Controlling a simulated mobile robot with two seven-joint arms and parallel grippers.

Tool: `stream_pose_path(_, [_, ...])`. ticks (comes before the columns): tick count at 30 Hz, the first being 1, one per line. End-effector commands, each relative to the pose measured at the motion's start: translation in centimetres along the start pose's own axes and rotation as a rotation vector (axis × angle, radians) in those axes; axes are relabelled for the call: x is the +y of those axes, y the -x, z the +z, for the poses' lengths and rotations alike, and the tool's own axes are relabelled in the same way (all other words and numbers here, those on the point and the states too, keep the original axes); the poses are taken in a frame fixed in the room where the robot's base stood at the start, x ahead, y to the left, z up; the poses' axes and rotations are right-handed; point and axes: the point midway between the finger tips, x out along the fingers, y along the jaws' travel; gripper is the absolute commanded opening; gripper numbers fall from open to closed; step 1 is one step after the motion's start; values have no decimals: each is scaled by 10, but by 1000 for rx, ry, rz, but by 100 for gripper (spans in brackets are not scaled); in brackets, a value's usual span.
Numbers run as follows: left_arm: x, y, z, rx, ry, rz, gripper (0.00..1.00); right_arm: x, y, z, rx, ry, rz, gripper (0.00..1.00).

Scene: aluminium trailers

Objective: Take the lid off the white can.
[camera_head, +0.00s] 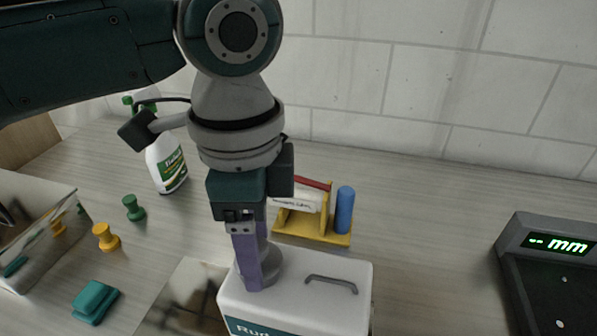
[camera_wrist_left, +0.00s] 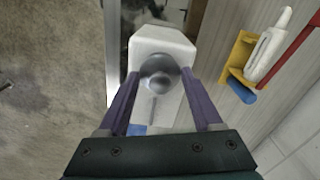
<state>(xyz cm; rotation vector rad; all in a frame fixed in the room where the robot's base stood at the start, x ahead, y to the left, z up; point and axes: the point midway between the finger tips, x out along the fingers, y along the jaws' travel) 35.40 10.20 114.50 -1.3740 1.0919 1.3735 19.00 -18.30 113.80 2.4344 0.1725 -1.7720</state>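The white can (camera_head: 342,300) is a boxy container with a grey handle (camera_head: 331,283) on top and a label reading "Run" on its front. Its grey round lid (camera_head: 272,264) sits on the top, left of the handle. My left gripper (camera_head: 256,278) points down at the lid, and its purple finger partly hides the lid in the head view. In the left wrist view the grey lid (camera_wrist_left: 160,72) lies between the two purple fingers of the gripper (camera_wrist_left: 160,78), which are apart with small gaps on each side. My right gripper is not in view.
A yellow rack (camera_head: 312,228) with a white tube and a blue cylinder (camera_head: 345,210) stands behind the can. A spray bottle (camera_head: 166,163), green and yellow pegs (camera_head: 107,237), a teal block (camera_head: 95,302) and an open box are left. A display device (camera_head: 557,243) stands right; table between is clear.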

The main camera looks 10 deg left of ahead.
Motion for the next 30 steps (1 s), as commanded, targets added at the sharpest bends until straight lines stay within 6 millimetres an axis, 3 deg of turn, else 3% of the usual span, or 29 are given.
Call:
stream_pose_path(1, [0,0,0,0,0,0,56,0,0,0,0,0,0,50])
stream_pose_path(13, [0,0,0,0,0,0,13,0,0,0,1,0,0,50])
stream_pose_path(23, [0,6,0,2,0,-1,12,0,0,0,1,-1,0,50])
stream_pose_path(30, [-2,40,-1,4,0,-5,12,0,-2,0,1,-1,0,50])
